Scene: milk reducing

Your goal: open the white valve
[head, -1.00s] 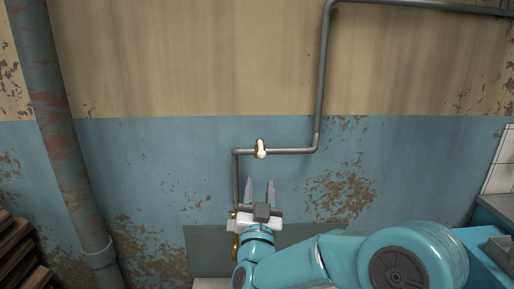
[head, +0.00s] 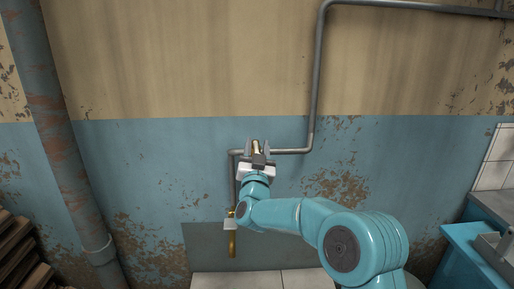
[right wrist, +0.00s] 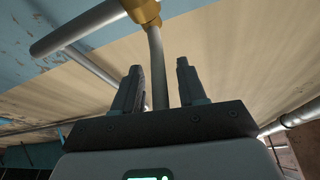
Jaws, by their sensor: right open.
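The white valve is a small lever on a brass fitting (head: 257,145) on the grey wall pipe. In the head view it is partly hidden by my right gripper (head: 256,150), which is raised in front of it. In the right wrist view the brass fitting (right wrist: 145,10) is at the top, and the pale lever (right wrist: 157,65) runs down from it. My right gripper (right wrist: 158,85) is open, with one finger on each side of the lever in the picture. Gaps show between the lever and both fingers. My left gripper is not in view.
The grey pipe (head: 290,151) runs right from the valve, then bends up the wall. A brass tap (head: 232,242) is below the valve. A thick rusty pipe (head: 65,150) stands at the left, with stacked wood (head: 18,255) beside it. A metal sink (head: 495,245) is at the right.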

